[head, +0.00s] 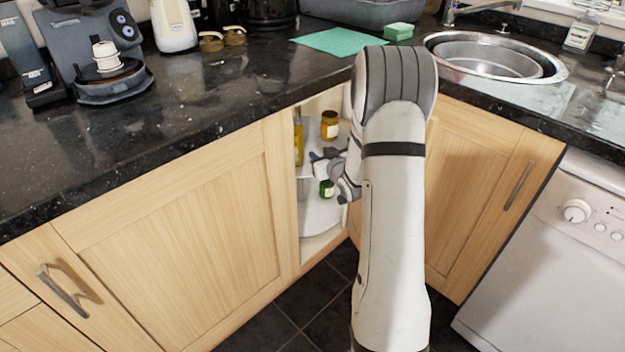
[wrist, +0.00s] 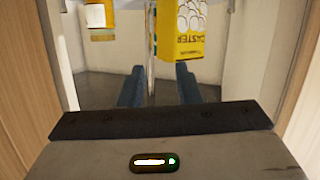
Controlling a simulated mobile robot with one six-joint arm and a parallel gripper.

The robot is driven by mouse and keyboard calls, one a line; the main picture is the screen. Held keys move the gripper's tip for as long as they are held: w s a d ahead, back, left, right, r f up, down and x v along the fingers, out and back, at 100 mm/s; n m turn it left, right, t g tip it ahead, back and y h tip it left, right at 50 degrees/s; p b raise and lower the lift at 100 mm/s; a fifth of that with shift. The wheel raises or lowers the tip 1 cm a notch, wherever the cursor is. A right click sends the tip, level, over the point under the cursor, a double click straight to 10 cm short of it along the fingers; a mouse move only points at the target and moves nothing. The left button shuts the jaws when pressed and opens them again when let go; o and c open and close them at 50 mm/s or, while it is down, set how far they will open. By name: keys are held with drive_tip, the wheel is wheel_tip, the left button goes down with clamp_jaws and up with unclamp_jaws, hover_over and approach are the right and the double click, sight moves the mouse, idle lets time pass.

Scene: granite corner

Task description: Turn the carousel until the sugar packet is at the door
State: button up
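The corner carousel shows through the open cupboard front, with a grey lower tray (head: 318,218) and an upper tray. The yellow sugar packet (wrist: 183,32), with lettering that looks like "CASTER", is at the top of the wrist view, right of the central pole (wrist: 152,45). A yellow item at the opening's left edge (head: 298,145) may be the same packet. My gripper (wrist: 160,70) is inside the opening, its blue fingers apart with nothing clearly held between them. In the head view my gripper (head: 322,166) is between the tray levels; contact is unclear.
Wooden cupboard panels (wrist: 25,85) flank my gripper closely. The dark worktop (head: 190,110) overhangs the opening. A white dishwasher (head: 560,260) stands at right.

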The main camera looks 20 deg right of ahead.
wheel_tip(320, 180, down, 10)
drive_tip(key=d+t+y+b, duration=0.2)
drive_tip(key=t+b, duration=0.1)
drive_tip(key=b, duration=0.1)
drive_tip(key=shift+w+a+b, duration=0.2)
drive_tip(key=shift+w+b, duration=0.05)
drive_tip(key=shift+w, duration=1.05)
drive_tip(key=shift+w+a+b, duration=0.2)
drive_tip(key=shift+w+b, duration=0.1)
drive_tip(key=shift+w, duration=0.95)
drive_tip(key=shift+w+a+b, duration=0.2)
drive_tip(key=shift+w+b, duration=0.05)
drive_tip(key=shift+w, duration=1.05)
drive_tip(key=shift+c, duration=0.4)
clamp_jaws()
